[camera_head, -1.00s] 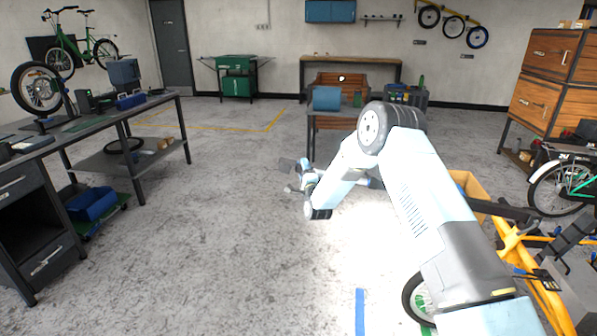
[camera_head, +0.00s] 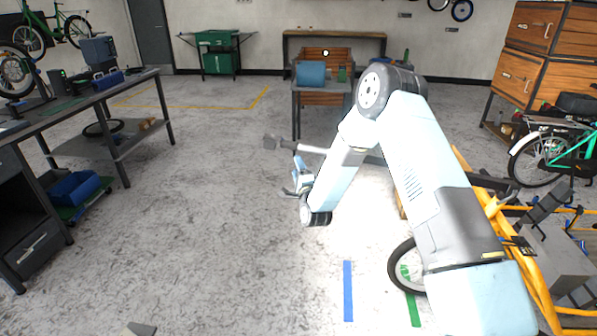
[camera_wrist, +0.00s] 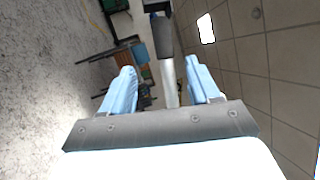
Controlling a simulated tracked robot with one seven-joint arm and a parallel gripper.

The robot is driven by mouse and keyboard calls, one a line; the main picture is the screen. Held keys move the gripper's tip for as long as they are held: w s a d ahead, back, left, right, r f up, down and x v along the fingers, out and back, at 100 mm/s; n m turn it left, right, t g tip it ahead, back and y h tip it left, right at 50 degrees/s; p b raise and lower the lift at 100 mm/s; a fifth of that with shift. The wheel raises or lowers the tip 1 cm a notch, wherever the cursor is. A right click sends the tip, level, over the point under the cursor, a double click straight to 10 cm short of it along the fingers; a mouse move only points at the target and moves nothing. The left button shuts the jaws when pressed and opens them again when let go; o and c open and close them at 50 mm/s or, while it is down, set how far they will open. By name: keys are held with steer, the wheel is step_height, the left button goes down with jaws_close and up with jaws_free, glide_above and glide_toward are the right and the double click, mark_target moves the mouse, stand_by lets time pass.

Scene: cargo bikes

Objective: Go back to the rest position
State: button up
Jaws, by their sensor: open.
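My gripper (camera_wrist: 164,88) shows in the wrist view with its two pale blue fingers spread apart. It is open, and I see nothing held between the fingers. In the head view my white and pale blue arm is folded in front of me on the right. The gripper end is small there and partly hidden by my arm, over the grey floor (camera_head: 215,235). The wrist view is rolled, with the floor at its left and the tiled ceiling (camera_wrist: 290,55) at its right.
A yellow cargo bike frame (camera_head: 533,278) with a front wheel stands close at the right. A workbench (camera_head: 140,132) is at the left. A small table with a blue box (camera_head: 311,73) stands ahead, near a wooden crate. The floor at centre left is clear.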

steer(key=shift+s+d, duration=0.1)
steer(key=shift+s, duration=0.25)
